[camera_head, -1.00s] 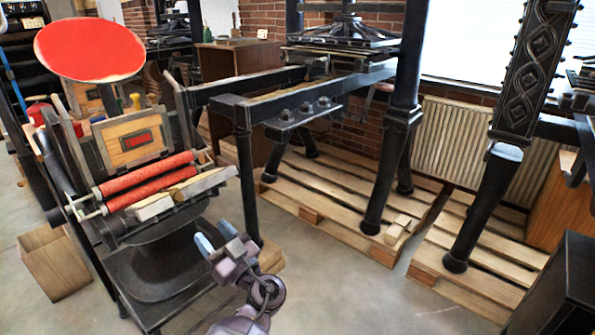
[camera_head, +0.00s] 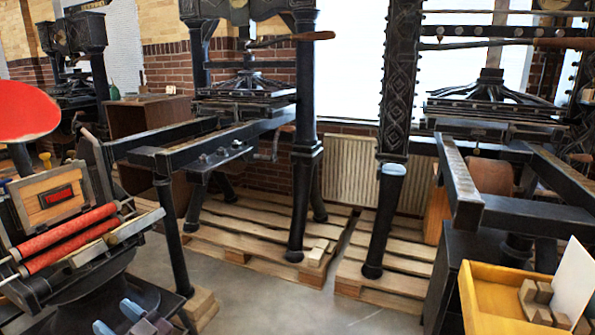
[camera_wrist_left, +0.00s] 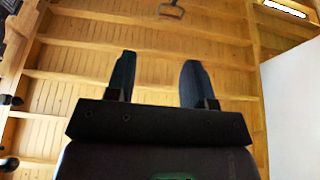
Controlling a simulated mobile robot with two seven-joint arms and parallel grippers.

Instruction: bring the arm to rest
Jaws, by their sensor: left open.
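My left gripper (camera_head: 118,317) shows at the bottom edge of the head view, with only its bluish fingertips and a bit of its body in frame. It is in front of the small press with red rollers (camera_head: 70,238), apart from it as far as I can tell. In the left wrist view my left gripper (camera_wrist_left: 159,75) has two dark fingers spread apart with nothing between them. Behind them is a wooden plank ceiling (camera_wrist_left: 160,60). My right gripper is in neither view.
Large black hand presses (camera_head: 305,150) stand on wooden pallets (camera_head: 265,225) at the middle. Another press bed (camera_head: 460,190) is at the right. A yellow tray (camera_head: 480,318) with small blocks sits at lower right. Bare grey floor (camera_head: 300,300) lies between.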

